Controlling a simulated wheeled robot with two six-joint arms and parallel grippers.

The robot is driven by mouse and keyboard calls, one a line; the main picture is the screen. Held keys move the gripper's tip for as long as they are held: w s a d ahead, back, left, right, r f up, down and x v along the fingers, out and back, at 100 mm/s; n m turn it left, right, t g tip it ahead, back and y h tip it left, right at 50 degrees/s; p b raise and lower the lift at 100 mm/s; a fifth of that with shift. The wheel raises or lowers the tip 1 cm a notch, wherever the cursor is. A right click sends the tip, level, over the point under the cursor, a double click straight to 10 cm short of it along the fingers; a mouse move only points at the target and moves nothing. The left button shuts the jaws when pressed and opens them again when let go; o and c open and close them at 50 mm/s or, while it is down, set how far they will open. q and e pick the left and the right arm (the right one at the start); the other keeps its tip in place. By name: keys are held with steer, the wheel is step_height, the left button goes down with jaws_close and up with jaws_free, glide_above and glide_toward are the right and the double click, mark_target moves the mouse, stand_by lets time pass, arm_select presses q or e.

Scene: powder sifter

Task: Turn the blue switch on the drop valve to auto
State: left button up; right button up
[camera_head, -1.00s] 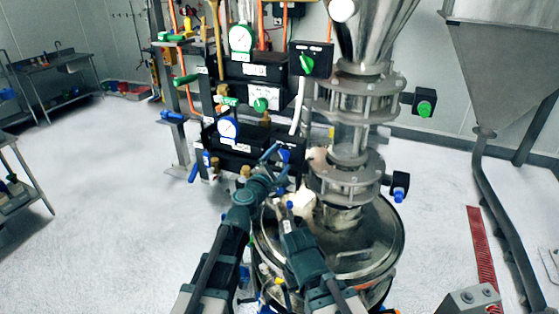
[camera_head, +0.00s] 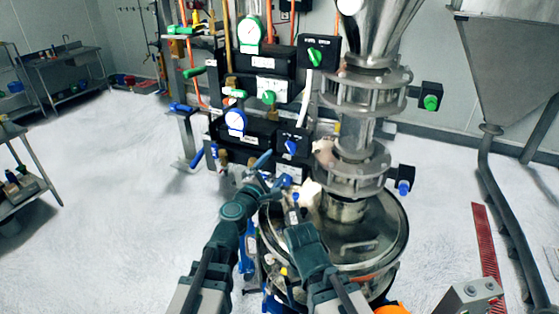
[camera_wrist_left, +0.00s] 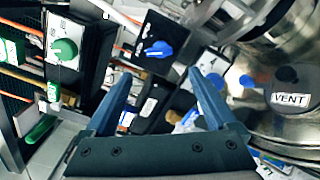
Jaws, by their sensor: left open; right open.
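The blue switch (camera_head: 291,146) is a knob on a black box at the lower right of the valve panel, left of the steel column. In the left wrist view the blue switch (camera_wrist_left: 158,50) sits on its black box just beyond the fingertips, roughly between them in the picture. My left gripper (camera_head: 273,171) is open, just below and left of the switch, with nothing between its fingers; it also shows in the left wrist view (camera_wrist_left: 160,76). My right gripper (camera_head: 296,203) is lower, in front of the round steel vessel; its fingers show small and hold nothing visible.
A green switch (camera_head: 315,56) on a similar box is above. Gauges and blue handles (camera_head: 181,108) line the panel's left side. The steel vessel (camera_head: 385,235) stands close right of the arms. A black VENT cap (camera_wrist_left: 292,92) is right of the left gripper.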

mark_target(290, 148)
arm_select(q)
steer(key=v, duration=0.4)
steer(key=shift+s, duration=0.15)
steer(key=x, duration=1.4)
steer(key=shift+a, duration=0.1)
